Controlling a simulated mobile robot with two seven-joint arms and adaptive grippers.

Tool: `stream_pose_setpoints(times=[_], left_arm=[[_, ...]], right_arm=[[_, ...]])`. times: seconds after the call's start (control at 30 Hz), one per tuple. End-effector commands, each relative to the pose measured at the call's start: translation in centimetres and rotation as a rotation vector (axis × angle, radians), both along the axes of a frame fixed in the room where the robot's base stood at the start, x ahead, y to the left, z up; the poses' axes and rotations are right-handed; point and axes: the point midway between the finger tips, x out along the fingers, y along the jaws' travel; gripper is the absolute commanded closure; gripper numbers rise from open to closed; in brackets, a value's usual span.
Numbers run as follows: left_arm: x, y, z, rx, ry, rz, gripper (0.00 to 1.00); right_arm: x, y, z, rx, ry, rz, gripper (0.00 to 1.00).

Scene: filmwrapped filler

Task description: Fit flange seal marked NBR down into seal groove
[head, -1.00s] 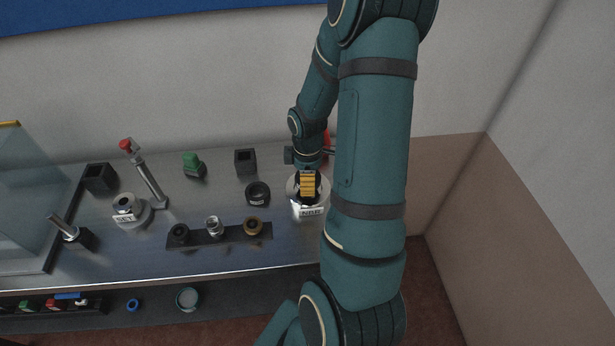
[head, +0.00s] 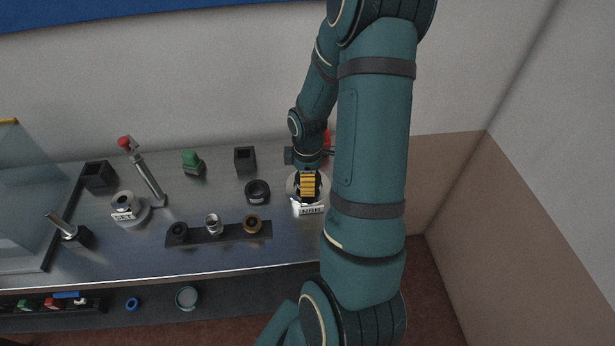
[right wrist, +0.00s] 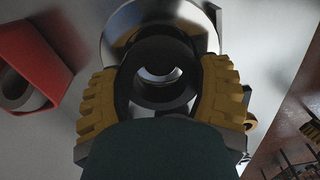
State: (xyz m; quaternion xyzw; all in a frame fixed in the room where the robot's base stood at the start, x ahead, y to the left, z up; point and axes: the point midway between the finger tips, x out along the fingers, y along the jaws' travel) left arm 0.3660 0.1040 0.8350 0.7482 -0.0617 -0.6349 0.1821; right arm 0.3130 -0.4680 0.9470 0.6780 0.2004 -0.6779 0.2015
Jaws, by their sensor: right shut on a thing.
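My right gripper (head: 308,184) reaches down at the right end of the bench. In the right wrist view its yellow ribbed fingers (right wrist: 160,95) are shut on a black ring, the flange seal (right wrist: 158,58). The seal is over a round silver housing (right wrist: 118,32), whose metal shows through the ring's hole. The housing also shows in the head view (head: 293,186), mostly hidden behind the fingers. A white label (head: 312,210) is on its front, its letters now blurred. I cannot tell whether the seal touches the groove. My left gripper is out of view.
Another black ring (head: 257,191) lies left of the housing. A dark rack (head: 200,238) with several fittings runs along the front. A red-knobbed lever (head: 148,178), a green button (head: 192,162) and a black square holder (head: 245,160) stand behind. A red part (right wrist: 32,68) sits beside the gripper.

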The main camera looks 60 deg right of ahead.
Motion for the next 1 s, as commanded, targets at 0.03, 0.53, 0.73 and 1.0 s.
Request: stream_pose_setpoints(times=[0.03, 0.53, 0.73, 1.0], left_arm=[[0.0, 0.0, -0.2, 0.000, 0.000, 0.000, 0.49], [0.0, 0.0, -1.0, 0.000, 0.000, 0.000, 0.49], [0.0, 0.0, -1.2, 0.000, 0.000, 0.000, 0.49], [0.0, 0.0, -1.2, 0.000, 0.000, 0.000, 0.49]], right_arm=[[0.0, 0.0, -0.2, 0.000, 0.000, 0.000, 0.68], [0.0, 0.0, -1.3, 0.000, 0.000, 0.000, 0.68], [0.0, 0.0, -1.6, 0.000, 0.000, 0.000, 0.17], [0.0, 0.0, -1.5, 0.000, 0.000, 0.000, 0.00]])
